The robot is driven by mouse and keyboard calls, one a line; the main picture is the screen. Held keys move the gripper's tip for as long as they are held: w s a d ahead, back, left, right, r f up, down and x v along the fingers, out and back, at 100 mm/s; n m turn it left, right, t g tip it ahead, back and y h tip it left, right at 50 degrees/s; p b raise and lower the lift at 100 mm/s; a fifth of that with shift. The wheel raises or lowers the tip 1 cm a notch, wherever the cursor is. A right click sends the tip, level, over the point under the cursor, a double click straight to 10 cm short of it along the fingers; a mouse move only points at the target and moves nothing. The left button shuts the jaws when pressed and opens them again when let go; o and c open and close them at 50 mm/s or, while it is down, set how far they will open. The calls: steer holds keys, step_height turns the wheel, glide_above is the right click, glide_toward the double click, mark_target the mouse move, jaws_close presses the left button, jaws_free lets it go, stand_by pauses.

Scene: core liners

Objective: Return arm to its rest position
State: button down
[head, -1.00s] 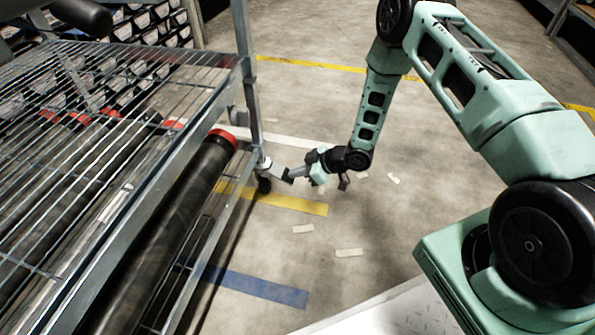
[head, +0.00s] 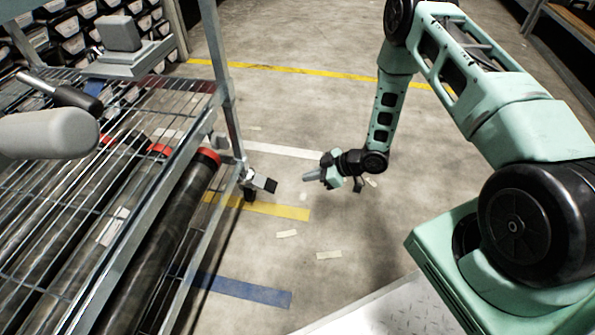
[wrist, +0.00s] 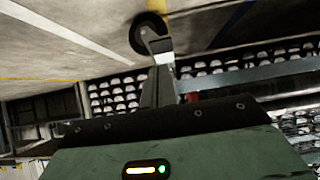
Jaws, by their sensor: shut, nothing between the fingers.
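My gripper (head: 308,176) is at the end of my mint-green arm in the head view, low over the concrete floor and pointing left toward the wire cart. Its grey fingers are together with nothing between them. It is apart from the cart's near corner post and caster (head: 250,192). In the wrist view my gripper (wrist: 160,82) shows as dark fingers beyond the green wrist housing, with the caster wheel (wrist: 147,33) behind them. The arm hangs bent at the elbow, its forearm running down to the wrist.
The wire cart (head: 160,178) fills the left, with dark red-ended tubes (head: 185,205) on a lower level. A grey boxy device (head: 118,33) stands at its far end. Racks of stored items stand behind.

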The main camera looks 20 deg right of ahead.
steer(key=shift+s+d+r, duration=0.15)
steer(key=shift+s+d, duration=0.2)
steer(key=shift+d, duration=0.1)
stand_by(0.3)
steer(key=w+a+r+h+p, duration=0.2)
steer(key=w+a+r+h, duration=0.15)
steer(key=r, duration=0.65)
steer(key=s+a+r+m+g+h+p, duration=0.1)
steer(key=s+a+r, duration=0.15)
steer(key=r, duration=0.45)
steer(key=s+a+r+m+g+h+p, duration=0.1)
steer(key=a+r, duration=0.3)
steer(key=r, duration=0.3)
steer(key=s+a+r+g+h+p, duration=0.1)
steer(key=s+r, duration=0.5)
steer(key=s, duration=0.3)
steer(key=s+a+r+m+g+h+p, duration=0.1)
steer(key=s+a+r+g, duration=0.1)
steer(key=s+r, duration=0.6)
steer(key=s+a+r+g+h+p, duration=0.1)
steer(key=s+r, duration=0.3)
steer(key=s, duration=0.7)
step_height(320, 180, up, 38)
steer(key=p, duration=3.7)
steer(key=shift+w+a+f, duration=0.15)
steer(key=shift+w+a, duration=0.05)
steer(key=shift+w, duration=0.1)
